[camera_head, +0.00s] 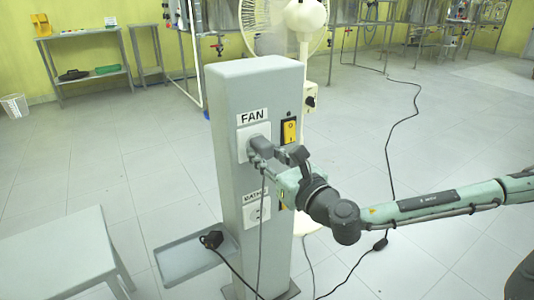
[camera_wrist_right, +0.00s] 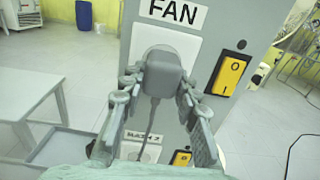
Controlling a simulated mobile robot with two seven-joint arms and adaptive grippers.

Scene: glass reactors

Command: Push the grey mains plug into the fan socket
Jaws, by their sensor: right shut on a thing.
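The grey mains plug (camera_head: 262,147) is at the white fan socket (camera_head: 243,147) on the grey pillar, under the FAN label. My right gripper (camera_head: 277,153) is shut on the plug, coming in from the right. In the right wrist view the plug (camera_wrist_right: 163,74) sits between the two fingers (camera_wrist_right: 160,90) and covers the middle of the socket plate (camera_wrist_right: 160,37). It seems to be at the socket's face; its pins are hidden, so I cannot tell how deep it sits. Its cord hangs straight down. My left gripper is not in view.
A yellow switch (camera_head: 289,131) is right of the socket. A lower socket (camera_head: 256,214) is on the same pillar. A black plug (camera_head: 211,239) lies on a grey tray (camera_head: 180,262) left of the pillar. A white table (camera_head: 55,250) stands at left; cables cross the floor.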

